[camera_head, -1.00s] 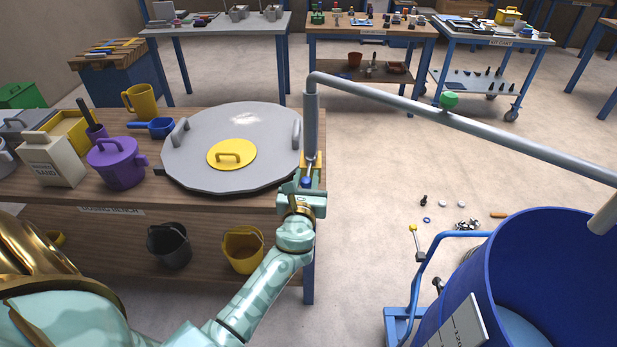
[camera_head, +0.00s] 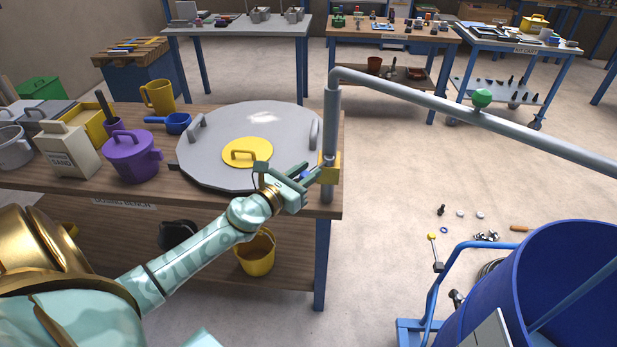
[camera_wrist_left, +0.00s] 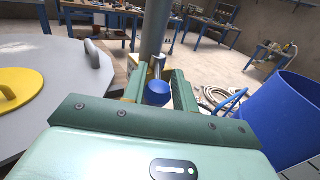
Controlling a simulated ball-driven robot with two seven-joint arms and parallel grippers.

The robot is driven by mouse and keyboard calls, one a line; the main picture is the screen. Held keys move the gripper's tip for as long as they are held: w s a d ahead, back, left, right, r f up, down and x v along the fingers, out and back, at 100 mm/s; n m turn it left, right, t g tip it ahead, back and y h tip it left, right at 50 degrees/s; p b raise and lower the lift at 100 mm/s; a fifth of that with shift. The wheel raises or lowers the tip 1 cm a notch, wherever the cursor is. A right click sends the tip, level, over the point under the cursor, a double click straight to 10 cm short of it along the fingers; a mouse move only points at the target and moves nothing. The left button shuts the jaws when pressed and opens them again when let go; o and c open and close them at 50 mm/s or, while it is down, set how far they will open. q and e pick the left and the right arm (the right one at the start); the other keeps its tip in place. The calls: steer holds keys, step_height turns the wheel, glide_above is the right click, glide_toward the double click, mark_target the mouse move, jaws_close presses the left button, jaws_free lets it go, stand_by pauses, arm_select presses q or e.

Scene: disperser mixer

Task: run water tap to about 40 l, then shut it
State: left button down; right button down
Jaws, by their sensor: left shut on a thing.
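The water tap is a grey standpipe (camera_head: 331,125) at the right edge of the bench, with a yellow valve body (camera_head: 330,168) and a blue knob (camera_wrist_left: 158,93). A long pipe (camera_head: 415,98) runs from its top to the right, over the blue drum (camera_head: 480,295); its outlet is out of view. My left gripper (camera_head: 308,178) is at the valve, its fingers shut on the blue knob, as the left wrist view shows. The drum is cut off by the frame. A white scale label (camera_head: 490,332) is partly visible on it, its figures unreadable. I cannot tell the water level. My right gripper is not in view.
On the bench (camera_head: 255,200) a large grey lid (camera_head: 215,165) lies beside my left gripper, with a purple pot (camera_head: 130,160) and a sand container (camera_head: 68,150) to the left. A blue trolley frame (camera_head: 432,300) stands by the drum. Small parts lie on the open floor.

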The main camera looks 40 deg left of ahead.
arm_select(q)
steer(key=shift+f, duration=0.1)
steer(key=c, duration=1.1)
jaws_free()
steer(key=s+a+b, duration=0.1)
steer(key=s+b, duration=0.3)
steer(key=s, duration=1.2)
steer(key=shift+s+a+b, duration=0.15)
steer(key=shift+a+b, duration=0.05)
steer(key=shift+b, duration=0.15)
